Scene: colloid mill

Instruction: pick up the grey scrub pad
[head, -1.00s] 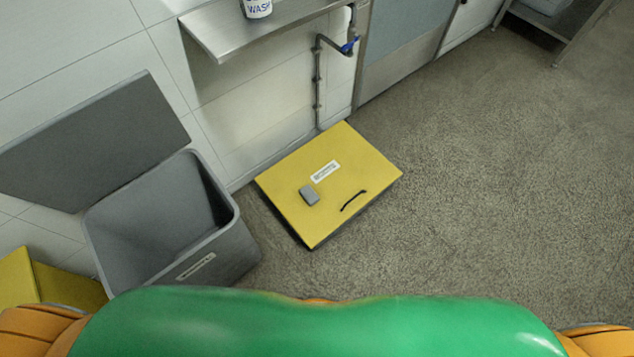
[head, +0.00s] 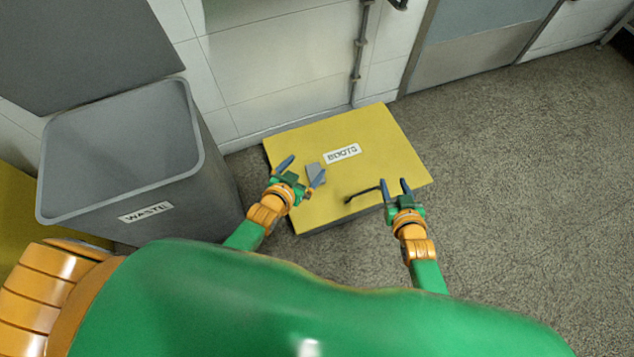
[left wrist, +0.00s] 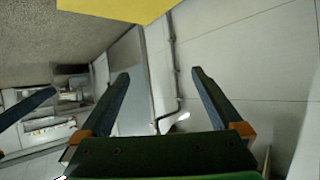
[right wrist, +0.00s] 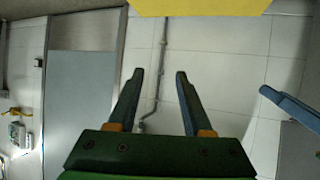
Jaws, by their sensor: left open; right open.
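The grey scrub pad (head: 315,170) lies on the yellow lid of the box marked BOOTS (head: 375,145), left of its label. My left gripper (head: 299,168) is open in the head view, its fingers seen over the lid beside the pad. My right gripper (head: 395,187) is open and empty, near the lid's black handle (head: 362,193). In the left wrist view the open left fingers (left wrist: 160,82) hold nothing. In the right wrist view the open right fingers (right wrist: 160,78) hold nothing. The pad is in neither wrist view.
A grey open bin marked WASTE (head: 190,150) stands left of the box, its lid raised against the wall. A pipe (head: 360,50) runs down the tiled wall behind the box. The grey floor to the right (head: 530,170) is clear.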

